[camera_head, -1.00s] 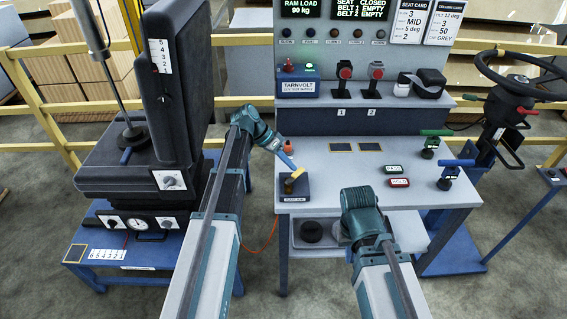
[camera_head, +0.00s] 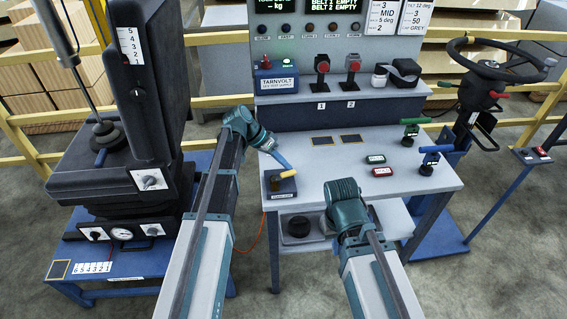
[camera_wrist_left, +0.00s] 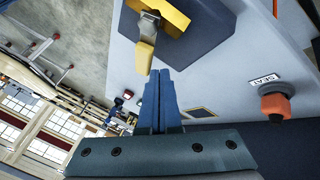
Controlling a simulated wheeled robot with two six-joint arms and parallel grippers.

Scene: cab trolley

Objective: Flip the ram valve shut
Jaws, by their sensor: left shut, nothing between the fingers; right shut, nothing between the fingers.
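The ram valve (camera_head: 281,190) is a dark block with a yellow lever (camera_head: 288,174) at the left front corner of the bench. My left gripper (camera_head: 287,166) is shut and empty, its blue fingertips right at the lever's outer end. In the left wrist view the lever (camera_wrist_left: 146,52) points toward the shut fingertips (camera_wrist_left: 160,72); I cannot tell whether they touch. My right gripper (camera_head: 337,243) hangs in front of the bench's front edge, away from the valve, its fingers mostly hidden.
The bench (camera_head: 320,175) carries two small label blocks and green and blue levers at the right. A handwheel (camera_head: 500,58) stands further right. The middle of the bench top is mostly clear.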

